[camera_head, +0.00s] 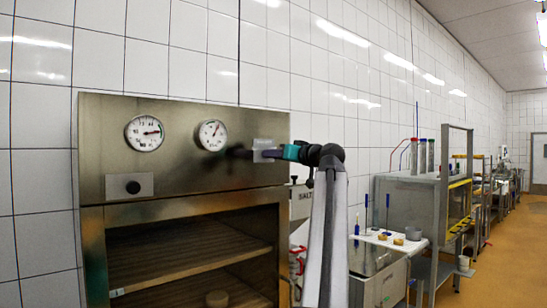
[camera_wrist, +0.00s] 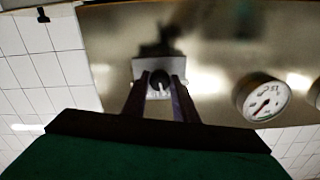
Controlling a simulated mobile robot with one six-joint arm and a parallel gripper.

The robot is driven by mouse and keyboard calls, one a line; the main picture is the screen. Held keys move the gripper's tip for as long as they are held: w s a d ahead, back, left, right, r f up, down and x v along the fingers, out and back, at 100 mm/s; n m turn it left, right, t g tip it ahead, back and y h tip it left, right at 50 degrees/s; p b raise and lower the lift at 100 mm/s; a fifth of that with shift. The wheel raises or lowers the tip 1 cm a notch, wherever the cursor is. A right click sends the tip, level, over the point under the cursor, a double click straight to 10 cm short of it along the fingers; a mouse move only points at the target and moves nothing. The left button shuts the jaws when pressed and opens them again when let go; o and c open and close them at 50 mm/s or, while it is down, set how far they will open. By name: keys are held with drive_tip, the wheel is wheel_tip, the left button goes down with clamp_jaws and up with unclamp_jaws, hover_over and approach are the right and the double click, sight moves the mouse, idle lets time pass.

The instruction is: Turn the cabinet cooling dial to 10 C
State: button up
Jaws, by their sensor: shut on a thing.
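The steel cabinet (camera_head: 180,172) stands against the tiled wall, with its control panel across the top. The cooling dial (camera_wrist: 159,80) is a black knob with a white pointer on a pale plate; in the wrist view it sits between my fingers. Its plate also shows in the head view (camera_head: 266,143), partly covered by my gripper. My gripper (camera_head: 256,154) reaches in from the right; in the wrist view (camera_wrist: 160,88) its two dark fingers are shut on the knob. The scale marks on the plate are too small and partly hidden to read.
Two round gauges, left (camera_head: 145,133) and right (camera_head: 212,135), sit on the panel; the right one also shows in the wrist view (camera_wrist: 264,100). Another black knob (camera_head: 133,187) is at lower left. Open shelves (camera_head: 180,258) lie below. A white bench (camera_head: 390,238) stands to the right.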

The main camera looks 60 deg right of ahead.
drive_tip(key=m, duration=0.6)
drive_tip(key=shift+w+r+m, duration=0.1)
drive_tip(key=shift+r+m, duration=0.25)
drive_tip(key=shift+m, duration=0.05)
idle(0.3)
drive_tip(key=o, duration=1.1)
drive_tip(key=shift+w+f, duration=0.1)
drive_tip(key=shift+w, duration=0.1)
drive_tip(key=shift+c, duration=0.2)
drive_tip(key=shift+s, duration=0.15)
drive_tip(key=shift+f, duration=0.15)
drive_tip(key=b+v, duration=0.3)
drive_tip(key=v, duration=1.1)
